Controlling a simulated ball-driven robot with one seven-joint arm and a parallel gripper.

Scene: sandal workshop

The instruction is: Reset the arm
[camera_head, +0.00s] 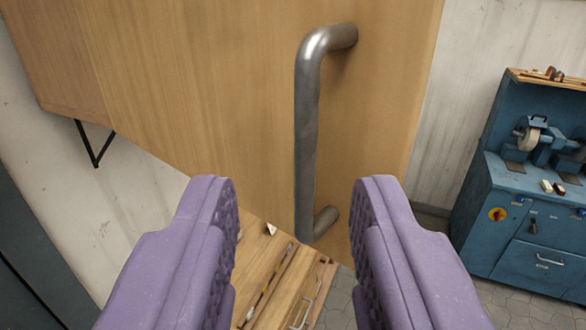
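My gripper (294,215) is in the lower middle of the head camera view, with its two purple padded fingers wide apart. Nothing is held between them. A grey metal bar handle (307,130) is fixed to a wooden door panel (210,80) ahead of the fingers. The handle's lower end shows in the gap between the fingertips. I cannot tell how far the fingertips are from the handle; no contact shows. The rest of my arm is out of view.
Below the panel is a wooden worktop (262,250) with tools and small pieces on it. A blue machine cabinet (525,235) with a grinding wheel stands at the right. A wooden wall cabinet (60,60) with a black bracket is at upper left. Tiled floor shows at lower right.

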